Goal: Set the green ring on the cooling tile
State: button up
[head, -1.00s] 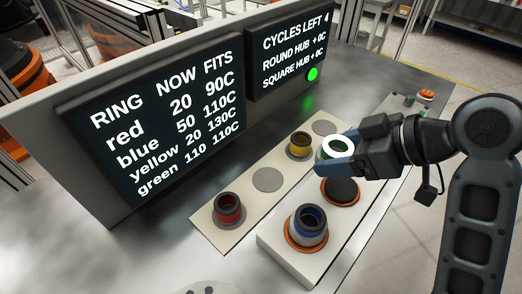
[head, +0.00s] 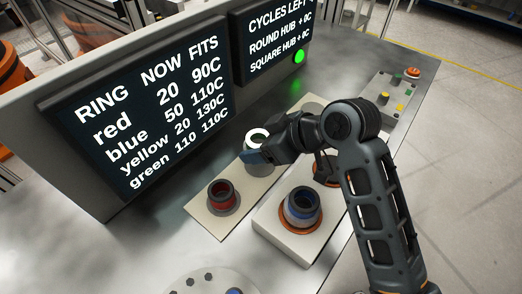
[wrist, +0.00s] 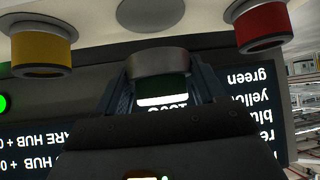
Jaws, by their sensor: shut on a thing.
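My gripper (head: 256,150) is shut on the green ring (wrist: 161,85), which has a bright white rim in the head view (head: 257,134). It holds the ring above the pale panel (head: 202,219), over or near an empty grey disc (head: 262,169) between the red ring (head: 221,193) and the yellow ring. The wrist view shows this grey disc (wrist: 150,12), the yellow ring (wrist: 40,48) and the red ring (wrist: 262,30). The yellow ring is hidden behind my arm in the head view. No label marks the cooling tile; I cannot tell which surface it is.
A white block (head: 290,246) carries a blue ring (head: 302,205) on an orange pad; my arm partly covers another pad. A screen (head: 140,110) stands behind and reads green 110, fits 110C. A button box (head: 390,98) is at the right.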

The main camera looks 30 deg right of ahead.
aim_at(262, 166)
jog(key=shift+f, duration=1.45)
jog(key=shift+f, duration=0.2)
jog(key=shift+s+f, duration=0.2)
jog(key=shift+f, duration=0.35)
jog(key=o, duration=1.5)
jog(key=shift+s+f+b, duration=0.1)
jog(key=shift+f+b, duration=0.1)
jog(key=shift+b, duration=0.15)
jog(key=shift+r, duration=0.2)
jog(key=v, duration=0.8)
jog(key=w+r+v, duration=0.1)
jog(key=v, duration=0.3)
jog(key=shift+s+r+p, duration=0.25)
jog(key=shift+p, duration=0.1)
